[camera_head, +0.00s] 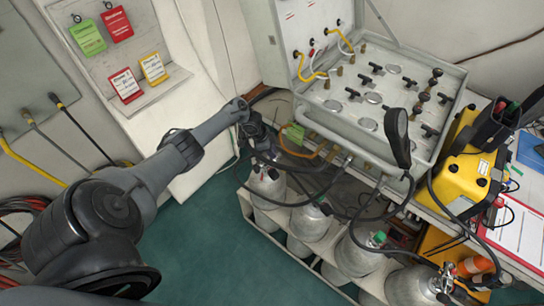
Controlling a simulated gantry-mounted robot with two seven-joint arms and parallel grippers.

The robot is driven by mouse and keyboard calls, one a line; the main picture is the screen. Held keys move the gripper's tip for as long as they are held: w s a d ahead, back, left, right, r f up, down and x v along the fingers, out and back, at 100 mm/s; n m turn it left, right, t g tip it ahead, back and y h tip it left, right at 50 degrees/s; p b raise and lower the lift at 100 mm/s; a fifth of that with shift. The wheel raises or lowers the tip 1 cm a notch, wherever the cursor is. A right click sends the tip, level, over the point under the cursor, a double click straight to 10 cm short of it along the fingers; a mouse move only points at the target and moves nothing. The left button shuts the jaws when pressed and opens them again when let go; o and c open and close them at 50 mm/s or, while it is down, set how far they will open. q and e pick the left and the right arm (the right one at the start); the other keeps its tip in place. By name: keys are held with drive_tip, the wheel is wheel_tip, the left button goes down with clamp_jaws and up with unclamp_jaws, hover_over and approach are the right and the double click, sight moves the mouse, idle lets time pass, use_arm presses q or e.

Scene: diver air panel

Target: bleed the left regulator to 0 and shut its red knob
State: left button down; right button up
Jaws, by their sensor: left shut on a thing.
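My left arm reaches in from the left, and my left gripper (264,143) is at the left end of the air panel case, just above the leftmost grey cylinder (267,186). It is shut on a small part there. The dark jaws and wrist cover that part, so I cannot tell whether it is the red knob. The left regulator and its gauge reading cannot be made out among the dark fittings and hoses at the gripper. My right gripper does not show.
The open grey panel case (372,95) holds several black valve handles and round gauges. Grey cylinders stand in a white rack (262,232) below, with black hoses looping in front. A yellow case (470,170) and a clipboard (515,235) lie at right. Green floor is clear at lower left.

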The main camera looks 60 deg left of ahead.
use_arm(q)
drive_tip(key=shift+a+f+m+g+h+b, duration=0.2)
drive_tip(key=shift+m+g+h+b, duration=0.1)
drive_tip(key=shift+m+b, duration=0.75)
drive_tip(key=shift+d+r+m+b, duration=0.15)
drive_tip(key=shift+m+b, duration=0.1)
drive_tip(key=shift+b, duration=0.4)
drive_tip(key=c, duration=1)
unclamp_jaws()
drive_tip(key=shift+w, duration=0.1)
